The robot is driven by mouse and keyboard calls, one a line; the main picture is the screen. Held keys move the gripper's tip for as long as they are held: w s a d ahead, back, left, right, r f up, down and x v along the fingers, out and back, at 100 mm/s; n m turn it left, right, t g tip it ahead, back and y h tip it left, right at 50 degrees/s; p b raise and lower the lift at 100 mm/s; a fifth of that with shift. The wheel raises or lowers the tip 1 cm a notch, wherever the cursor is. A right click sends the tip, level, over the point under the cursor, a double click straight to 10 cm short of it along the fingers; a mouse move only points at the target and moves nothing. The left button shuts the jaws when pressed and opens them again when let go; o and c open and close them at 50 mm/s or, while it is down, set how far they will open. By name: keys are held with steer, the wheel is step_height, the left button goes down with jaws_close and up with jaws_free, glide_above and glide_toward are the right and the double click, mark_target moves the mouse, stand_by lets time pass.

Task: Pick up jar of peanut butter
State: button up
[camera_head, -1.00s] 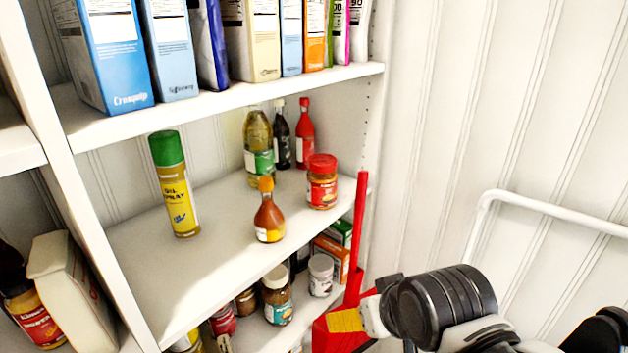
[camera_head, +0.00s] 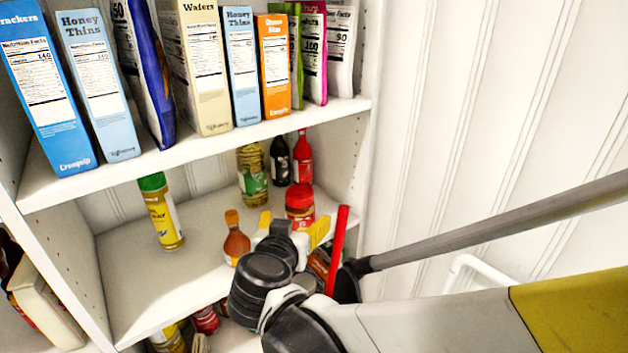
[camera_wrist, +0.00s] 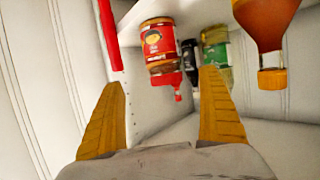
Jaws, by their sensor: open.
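The peanut butter jar (camera_head: 299,205), with a red lid and red label, stands upright on the middle shelf (camera_head: 195,240) near its right end. In the wrist view, which appears upside down, the jar (camera_wrist: 158,45) shows ahead, between the directions of my two yellow fingers. My gripper (camera_head: 292,226) is open and empty at the front of this shelf, just in front of the jar. Its spread fingers also show in the wrist view (camera_wrist: 163,80). The jar's lower part is hidden by my gripper in the head view. I see no contact with the jar.
An orange-brown sauce bottle (camera_head: 236,240) stands close left of my gripper. An oil bottle (camera_head: 252,176), a dark bottle (camera_head: 280,160) and a red bottle (camera_head: 302,158) stand behind. A spray can (camera_head: 162,212) stands farther left. A red upright handle (camera_head: 338,245) is close on the right. Boxes fill the shelf above.

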mark_target(297, 214)
steer(key=x, duration=0.5)
steer(key=shift+a+f+b, duration=0.1)
steer(key=shift+a+b, duration=0.15)
steer(key=shift+b, duration=0.15)
steer(key=x, duration=0.2)
steer(key=b+x, duration=0.1)
steer(key=x, duration=0.1)
steer(key=shift+w+a+f, duration=0.15)
steer(key=shift+f, duration=0.25)
steer(key=shift+w, duration=0.4)
steer(key=c, duration=1.5)
